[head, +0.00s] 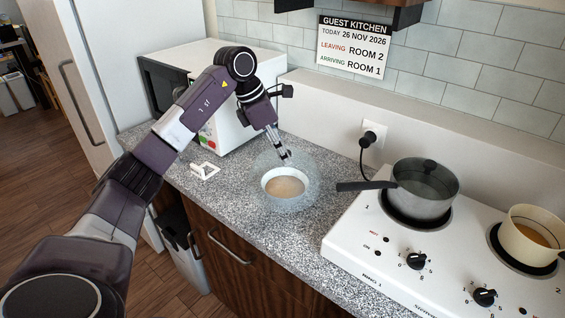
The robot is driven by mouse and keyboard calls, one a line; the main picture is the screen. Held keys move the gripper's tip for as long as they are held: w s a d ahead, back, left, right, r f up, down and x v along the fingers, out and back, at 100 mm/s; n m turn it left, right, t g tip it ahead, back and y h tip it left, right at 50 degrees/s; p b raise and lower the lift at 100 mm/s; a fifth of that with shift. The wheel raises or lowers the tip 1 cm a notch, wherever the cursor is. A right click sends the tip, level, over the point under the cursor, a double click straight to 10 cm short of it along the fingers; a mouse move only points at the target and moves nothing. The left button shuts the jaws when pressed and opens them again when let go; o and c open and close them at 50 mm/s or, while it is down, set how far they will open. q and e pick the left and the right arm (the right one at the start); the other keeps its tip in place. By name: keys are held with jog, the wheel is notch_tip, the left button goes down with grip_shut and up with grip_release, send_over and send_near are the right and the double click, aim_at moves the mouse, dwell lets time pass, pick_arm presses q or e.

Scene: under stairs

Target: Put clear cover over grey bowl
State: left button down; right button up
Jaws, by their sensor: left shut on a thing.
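The grey bowl (269,192) looks pale and stands upright on the speckled counter, with something beige inside. The clear cover (309,178) is a see-through dome; in the picture it surrounds the bowl on all sides. I cannot tell whether its rim touches the counter or hangs just above it. My left gripper (285,156) comes down from above and is shut on the top of the clear cover. My right gripper is not in view.
A white hob (375,274) stands to the right, with a lidded grey pot (423,203) whose dark handle (362,186) points toward the cover. A cream pot (523,243) is farther right. A white microwave (225,120) stands behind left. A small white item (206,170) lies left of the bowl.

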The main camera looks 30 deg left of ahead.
aim_at(281, 162)
pick_arm(q)
notch_tip(281, 162, down, 4)
jog(key=shift+r+p, duration=0.1)
jog(key=shift+p, duration=0.2)
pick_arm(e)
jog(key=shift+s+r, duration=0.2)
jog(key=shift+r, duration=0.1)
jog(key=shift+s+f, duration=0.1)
pick_arm(q)
jog(key=shift+f, duration=0.45)
jog(key=c, duration=1.7)
grip_release()
jog(key=shift+o, duration=0.2)
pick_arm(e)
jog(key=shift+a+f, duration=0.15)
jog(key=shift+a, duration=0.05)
